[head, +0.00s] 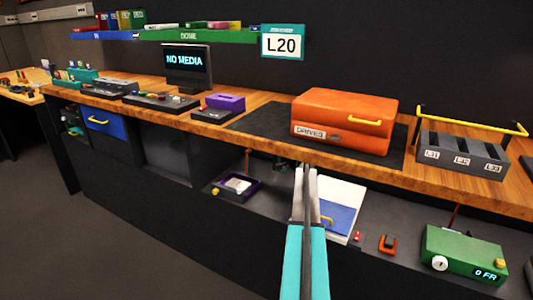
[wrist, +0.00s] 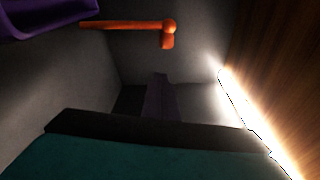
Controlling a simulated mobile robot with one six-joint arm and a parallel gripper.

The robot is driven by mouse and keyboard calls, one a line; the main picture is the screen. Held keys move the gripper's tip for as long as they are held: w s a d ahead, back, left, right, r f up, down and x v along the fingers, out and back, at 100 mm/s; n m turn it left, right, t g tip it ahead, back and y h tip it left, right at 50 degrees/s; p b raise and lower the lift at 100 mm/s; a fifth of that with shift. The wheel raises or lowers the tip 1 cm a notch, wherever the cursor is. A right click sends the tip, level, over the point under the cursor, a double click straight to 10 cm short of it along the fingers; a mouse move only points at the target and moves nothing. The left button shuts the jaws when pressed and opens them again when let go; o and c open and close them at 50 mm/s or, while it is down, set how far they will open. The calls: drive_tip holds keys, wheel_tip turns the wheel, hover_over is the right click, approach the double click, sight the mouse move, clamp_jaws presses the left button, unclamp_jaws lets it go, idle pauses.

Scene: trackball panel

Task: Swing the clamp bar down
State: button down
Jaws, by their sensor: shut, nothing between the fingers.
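A yellow bar (head: 478,121) on dark side arms stands raised over a grey slotted rack (head: 462,157) at the right end of the wooden counter in the head view. It looks like the clamp bar. The rack has labelled slots. My gripper (head: 306,170) is shut and empty, below the counter's front edge by the lower shelf, well left of and lower than the rack. Its dark fingers show in the wrist view (wrist: 160,92). The rack and bar do not show in the wrist view.
An orange case (head: 343,118) sits on the wooden counter (head: 262,146), left of the rack. The lower shelf holds a green box (head: 465,255), a purple tray (head: 237,187) and a white-and-blue item (head: 342,208). An orange hammer-shaped object (wrist: 167,34) and a bright light strip (wrist: 245,105) are near my gripper.

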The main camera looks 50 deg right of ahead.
drive_tip(key=shift+s+a+r+b, duration=0.1)
drive_tip(key=shift+s+a+r, duration=0.05)
drive_tip(key=shift+a, duration=0.45)
drive_tip(key=shift+s+a+r+b, duration=0.1)
drive_tip(key=shift+a, duration=0.55)
drive_tip(key=shift+s+a+r+b, duration=0.1)
drive_tip(key=shift+s+a+r, duration=0.05)
drive_tip(key=shift+a, duration=0.45)
drive_tip(key=shift+d, duration=0.1)
drive_tip(key=shift+a, duration=0.25)
